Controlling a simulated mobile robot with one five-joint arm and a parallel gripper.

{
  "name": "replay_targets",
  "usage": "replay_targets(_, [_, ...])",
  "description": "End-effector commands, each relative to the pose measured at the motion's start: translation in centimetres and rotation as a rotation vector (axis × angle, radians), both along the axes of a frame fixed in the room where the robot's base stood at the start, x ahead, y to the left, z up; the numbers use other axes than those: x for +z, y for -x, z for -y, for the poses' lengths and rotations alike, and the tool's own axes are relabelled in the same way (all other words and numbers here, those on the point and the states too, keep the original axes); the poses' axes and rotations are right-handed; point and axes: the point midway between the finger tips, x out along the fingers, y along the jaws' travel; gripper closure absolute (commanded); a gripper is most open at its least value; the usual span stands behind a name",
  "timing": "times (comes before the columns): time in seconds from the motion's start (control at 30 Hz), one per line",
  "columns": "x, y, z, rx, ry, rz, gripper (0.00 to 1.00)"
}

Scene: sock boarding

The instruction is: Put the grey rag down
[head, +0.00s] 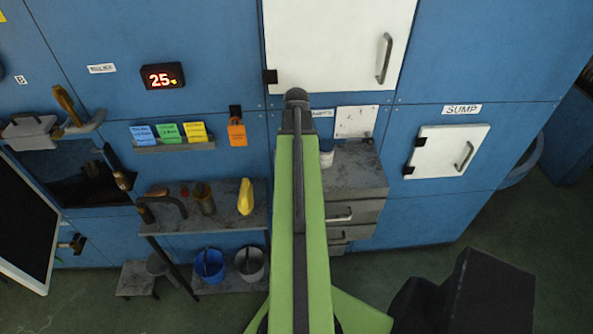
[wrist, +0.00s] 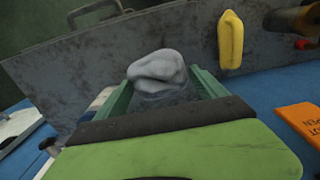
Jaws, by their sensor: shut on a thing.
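The grey rag (wrist: 157,70) is a crumpled lump in the wrist view. My gripper (wrist: 163,82) is shut on it, with one green finger on each side. A grey metal worktop (wrist: 75,85) lies behind the rag in that view; I cannot tell the height between them. In the head view my green arm reaches straight away from me, between the shelf bench (head: 225,218) and the grey drawer unit (head: 365,165). The rag cannot be made out in the head view.
A yellow object (head: 245,197) stands on the bench beside a brown cup (head: 203,198). A blue bucket (head: 209,265) and a grey bucket (head: 250,264) sit below. A white pot (head: 326,155) is on the drawer unit. An orange tag (head: 237,133) hangs on the wall.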

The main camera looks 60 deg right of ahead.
Motion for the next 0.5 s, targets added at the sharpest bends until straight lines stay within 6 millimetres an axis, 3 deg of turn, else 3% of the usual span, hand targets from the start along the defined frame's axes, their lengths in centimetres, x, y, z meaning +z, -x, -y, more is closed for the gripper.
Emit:
replay_targets(0.03, [-1.4,0.0,0.0,0.0,0.0,0.0,0.65])
replay_targets(0.17, [-3.5,0.0,0.0,-0.001,0.0,0.0,0.65])
replay_targets(0.5, [-3.5,0.1,0.0,-0.001,0.0,0.0,0.65])
